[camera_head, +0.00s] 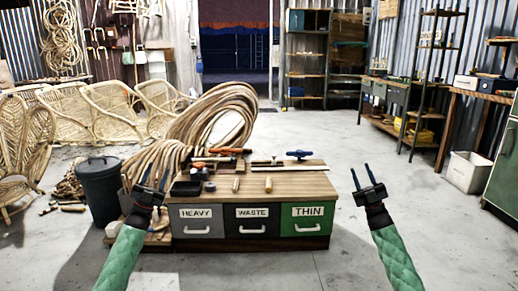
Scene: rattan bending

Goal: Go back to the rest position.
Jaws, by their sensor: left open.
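My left gripper (157,174) is raised at the left front corner of the workbench, its fingers apart and nothing between them. It overlaps the bench's left end in the picture; I cannot tell whether it is above it or in front of it. My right gripper (361,176) is to the right of the bench, over bare floor in the picture, with its fingers apart and empty. The wooden workbench (300,183) has drawers labelled HEAVY (196,226), WASTE (251,226) and THIN (307,225), all shut.
The bench top holds two short wooden pieces (268,184), a blue-handled tool (298,155) and a dark tray (186,188). A dark bin (100,190) and a rattan coil (215,115) stand left and behind. A white bin (468,171) is far right. The floor between is clear.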

